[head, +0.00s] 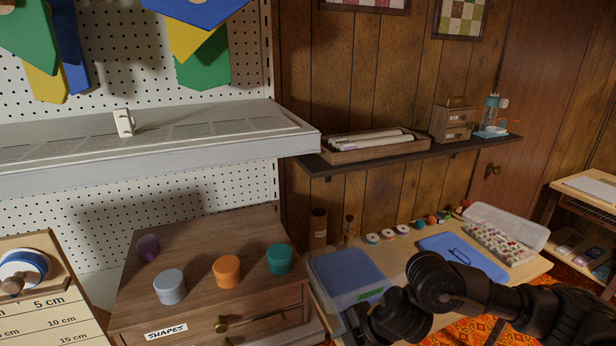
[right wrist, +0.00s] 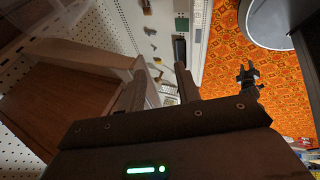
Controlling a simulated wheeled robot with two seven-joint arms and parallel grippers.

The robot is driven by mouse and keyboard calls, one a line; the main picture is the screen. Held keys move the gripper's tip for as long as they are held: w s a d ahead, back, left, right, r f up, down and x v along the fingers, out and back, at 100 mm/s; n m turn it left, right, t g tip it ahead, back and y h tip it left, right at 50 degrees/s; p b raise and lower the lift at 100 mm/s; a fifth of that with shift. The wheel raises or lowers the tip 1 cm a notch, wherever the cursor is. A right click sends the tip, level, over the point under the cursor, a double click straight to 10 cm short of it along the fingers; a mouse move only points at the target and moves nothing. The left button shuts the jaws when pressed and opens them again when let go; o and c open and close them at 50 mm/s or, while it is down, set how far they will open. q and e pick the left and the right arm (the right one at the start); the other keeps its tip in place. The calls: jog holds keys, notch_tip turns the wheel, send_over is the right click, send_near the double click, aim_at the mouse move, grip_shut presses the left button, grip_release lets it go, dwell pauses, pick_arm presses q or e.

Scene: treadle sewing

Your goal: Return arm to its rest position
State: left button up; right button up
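My right arm (head: 470,290) comes in from the right in the head view, bent low in front of the side table. Its gripper end is at the bottom edge and its fingertips do not show there. In the right wrist view my right gripper (right wrist: 162,88) shows two fingers apart, with nothing seen between them. My left arm is not in the head view. A small dark pronged shape (right wrist: 248,80) stands over the orange carpet in the right wrist view; it may be my left gripper, but its fingers are too small to read.
The side table (head: 530,268) holds a blue mat (head: 462,256), a lidded clear box (head: 345,277) and a bead tray (head: 500,243), close to my right arm. A wooden cabinet (head: 195,245) carrying several coloured cylinders stands left. A wall shelf (head: 290,147) juts out above.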

jog(key=s+a+r+m+t+y, duration=0.2)
jog(key=s+a+m+y, duration=0.15)
jog(key=a, duration=0.65)
jog(key=s+d+f+m+h, duration=0.3)
jog(key=s+d+f+m, duration=0.3)
jog(key=d, duration=0.3)
jog(key=s+d+f+m+g+h, duration=0.1)
jog(key=s+d+f+m+h, duration=0.2)
jog(key=s+d+m, duration=0.4)
jog(key=s+d+f+m+h, duration=0.3)
jog(key=s+d+f+m, duration=0.3)
jog(key=d, duration=0.4)
notch_tip(320, 180, down, 25)
jog(key=s+n+g+b, duration=0.1)
jog(key=s+g, duration=0.1)
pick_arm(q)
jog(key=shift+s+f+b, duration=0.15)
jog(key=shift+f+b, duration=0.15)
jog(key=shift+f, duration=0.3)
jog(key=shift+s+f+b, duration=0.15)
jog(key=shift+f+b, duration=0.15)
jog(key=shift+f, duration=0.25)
pick_arm(e)
jog(key=s+d+f, duration=0.1)
jog(key=s+f, duration=0.7)
jog(key=f, duration=0.1)
jog(key=s+d+f+g, duration=0.1)
jog(key=s+d+f, duration=0.1)
jog(key=s+f, duration=0.7)
jog(key=shift+d, duration=0.25)
